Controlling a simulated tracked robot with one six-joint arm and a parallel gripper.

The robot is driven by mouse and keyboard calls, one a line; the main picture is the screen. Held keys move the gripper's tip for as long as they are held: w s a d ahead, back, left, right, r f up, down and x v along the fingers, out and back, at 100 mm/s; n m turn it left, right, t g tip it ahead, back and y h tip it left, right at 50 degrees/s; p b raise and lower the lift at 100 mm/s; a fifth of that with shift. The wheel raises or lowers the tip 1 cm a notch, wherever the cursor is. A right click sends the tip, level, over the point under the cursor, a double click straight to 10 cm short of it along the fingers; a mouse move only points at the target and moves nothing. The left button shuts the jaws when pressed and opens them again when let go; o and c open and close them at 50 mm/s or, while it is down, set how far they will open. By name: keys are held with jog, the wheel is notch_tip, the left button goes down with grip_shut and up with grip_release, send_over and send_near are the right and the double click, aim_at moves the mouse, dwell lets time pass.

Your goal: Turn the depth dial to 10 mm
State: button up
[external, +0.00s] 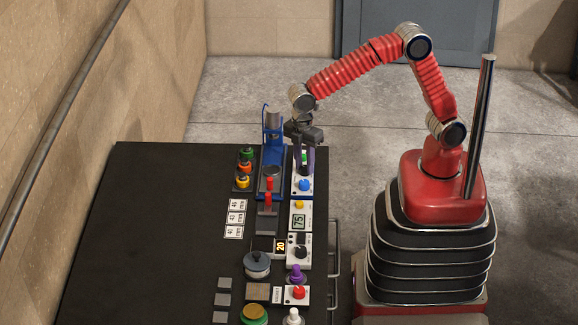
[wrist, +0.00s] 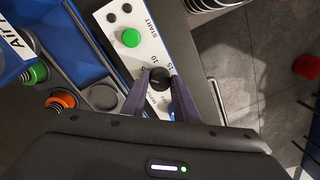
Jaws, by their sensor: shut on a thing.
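The depth dial (wrist: 159,77) is a small black knob on a white panel (wrist: 146,47) with printed numbers around its far side, 15 among them. My gripper (wrist: 158,80) is shut on the dial, with one purple-grey finger on each side of it in the wrist view. Which number the dial points at is too small to tell.
A green START button (wrist: 131,38) sits on the same panel, just beyond the dial. A blue knob (external: 304,185) is close on the near side. A blue press stand (external: 272,150) rises to the left. A 75 display (external: 298,222) lies nearer.

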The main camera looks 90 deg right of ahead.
jog(key=shift+m, duration=0.3)
jog(key=m, duration=1.1)
jog(key=shift+s, duration=0.1)
dwell(0.4)
jog(key=o, duration=1.1)
jog(key=shift+c, duration=0.2)
notch_tip(320, 180, up, 14)
jog(key=shift+d+f, duration=0.15)
jog(key=shift+d, duration=0.25)
